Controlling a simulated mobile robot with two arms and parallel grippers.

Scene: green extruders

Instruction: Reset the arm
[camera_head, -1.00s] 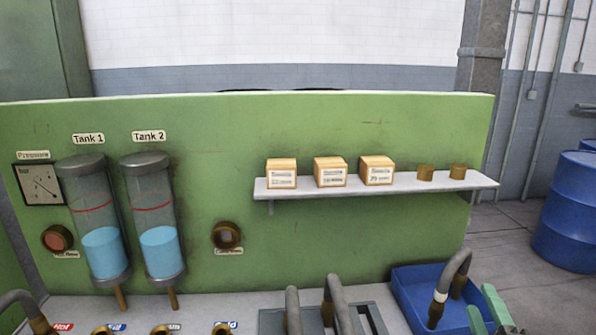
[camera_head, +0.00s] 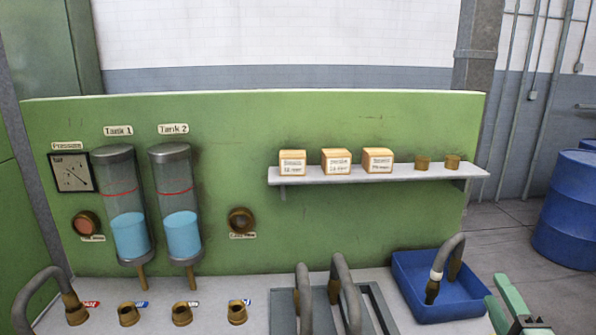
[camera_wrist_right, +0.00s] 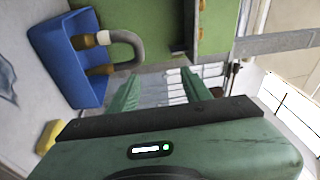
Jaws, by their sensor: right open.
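My right gripper (camera_head: 512,305) shows as green parts at the lower right edge of the head view, beside the blue bin. In the right wrist view its two green fingers (camera_wrist_right: 160,86) stand apart with nothing between them. The blue bin (camera_head: 404,288) holds a bent grey hose (camera_head: 450,247) with brass ends. Both also show in the wrist view, the bin (camera_wrist_right: 62,55) at upper left and the hose (camera_wrist_right: 134,45) arching from it, apart from the fingers. My left gripper is not in view.
A green panel (camera_head: 340,225) carries two tanks, a gauge and a shelf (camera_head: 405,177) with three boxes and two brass caps. Grey hoses (camera_head: 345,285) stand in a grey tray, and several brass ports (camera_head: 182,313) line the bench. Blue barrels (camera_head: 570,210) stand at right.

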